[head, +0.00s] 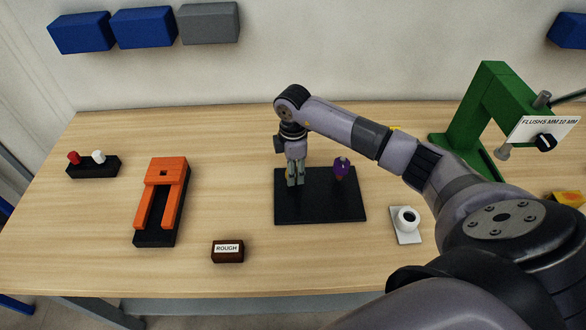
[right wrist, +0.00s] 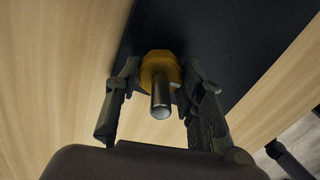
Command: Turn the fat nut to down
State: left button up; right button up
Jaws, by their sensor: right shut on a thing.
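A yellow nut (right wrist: 158,62) sits around a grey metal bolt (right wrist: 160,98) in the right wrist view. My right gripper (right wrist: 161,76) is shut on this nut, with one finger on each side of it. In the head view my right gripper (head: 295,181) points down over the left part of a black plate (head: 322,212) and mostly hides the nut. A purple piece (head: 342,165) stands on the right part of the same plate, apart from the gripper. I cannot tell which way the nut is turned. My left gripper is not in view.
An orange fixture (head: 166,170) and a brown block labelled ROUGH (head: 227,251) are to the left. A green press frame (head: 490,85) stands at the right back. Bare table surrounds the plate.

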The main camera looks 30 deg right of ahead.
jog(key=shift+w+d+r, duration=0.15)
jog(key=shift+w+r, duration=0.1)
jog(key=shift+r, duration=0.1)
jog(key=o, duration=0.8)
jog(key=shift+c, duration=0.2)
jog(key=o, duration=0.4)
jog(key=shift+s+f, duration=0.1)
jog(key=shift+s, duration=0.1)
jog(key=shift+f, duration=0.1)
notch_tip(320, 180, up, 12)
